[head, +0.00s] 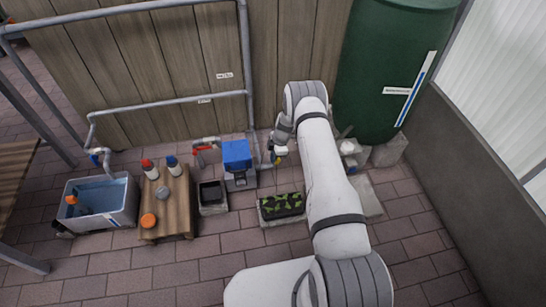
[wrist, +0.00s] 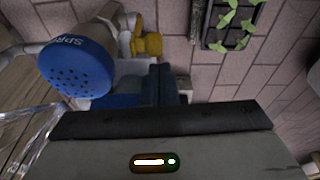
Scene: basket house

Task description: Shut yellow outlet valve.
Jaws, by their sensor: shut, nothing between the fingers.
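The yellow valve handle (wrist: 148,45) shows in the wrist view at the upper middle, on pipework beside a round blue spray head (wrist: 78,72) with holes. My gripper (wrist: 160,68) is shut and empty, with its dark blue fingertips just short of the yellow handle in the picture. I cannot tell whether they touch it. In the head view my gripper (head: 279,150) is near the wall, right of the blue pump box, and a small yellow patch (head: 278,160) shows by it. My wrist hides much of the pipework there, and the handle's angle is unclear.
A blue box (head: 237,155) and a red-handled pipe (head: 204,148) stand left of my gripper. A planter (head: 282,206) lies in front. A green barrel (head: 389,70) stands right. Front paving is clear.

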